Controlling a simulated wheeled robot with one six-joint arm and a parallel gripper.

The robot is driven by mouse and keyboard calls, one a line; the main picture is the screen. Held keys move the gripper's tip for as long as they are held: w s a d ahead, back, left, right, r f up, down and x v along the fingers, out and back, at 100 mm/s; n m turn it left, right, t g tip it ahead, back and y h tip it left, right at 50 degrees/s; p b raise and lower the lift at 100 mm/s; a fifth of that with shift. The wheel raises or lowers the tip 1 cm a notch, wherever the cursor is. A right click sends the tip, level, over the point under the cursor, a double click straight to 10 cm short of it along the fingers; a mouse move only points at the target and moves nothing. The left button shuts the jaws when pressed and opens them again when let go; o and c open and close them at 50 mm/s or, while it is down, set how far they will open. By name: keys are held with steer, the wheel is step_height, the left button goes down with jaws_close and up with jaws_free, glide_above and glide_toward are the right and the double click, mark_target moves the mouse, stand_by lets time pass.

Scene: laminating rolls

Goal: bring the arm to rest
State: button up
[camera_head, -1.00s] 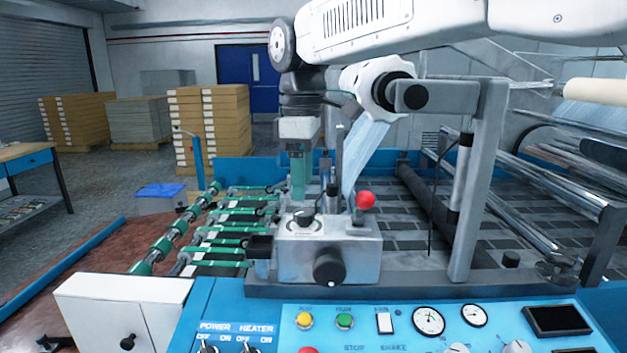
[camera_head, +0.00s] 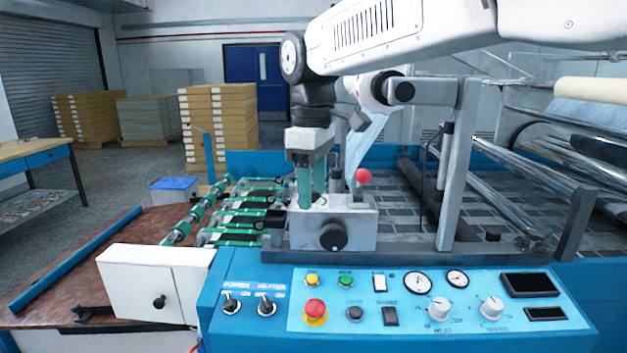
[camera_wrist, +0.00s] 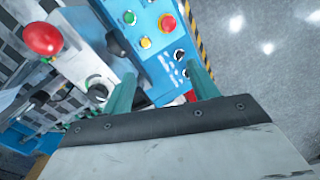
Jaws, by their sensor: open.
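My gripper (camera_head: 311,187) hangs pointing down from my arm in the head view. Its two green fingers are apart with nothing between them. They appear over or just in front of the grey metal box with a black knob (camera_head: 333,236); the exact gap cannot be told. In the wrist view my gripper (camera_wrist: 165,88) shows its spread fingers, with the blue control panel (camera_wrist: 160,55) beyond them. A red ball-topped lever (camera_head: 363,176) stands just right of the fingers; it also shows in the wrist view (camera_wrist: 42,39).
The blue control panel (camera_head: 440,322) with switches, gauges and a red button lies in front. Green-sleeved rollers (camera_head: 240,218) are to the left, beside a white cabinet (camera_head: 155,290). A grey upright post (camera_head: 457,170) stands close on the right. Stacked boards (camera_head: 215,125) are behind.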

steer(key=s+d+f+m, duration=0.3)
steer(key=s+d+m, duration=0.1)
steer(key=s+d, duration=0.5)
steer(key=s+d+f+m+t, duration=0.1)
steer(key=s+d+f+m, duration=0.3)
steer(key=s+d, duration=0.4)
steer(key=s+d+f+m, duration=0.4)
steer(key=s+d+m, duration=0.2)
steer(key=s+d, duration=0.3)
steer(key=shift+s+d+t, duration=0.3)
steer(key=shift+s+d, duration=0.05)
steer(key=shift+d, duration=0.1)
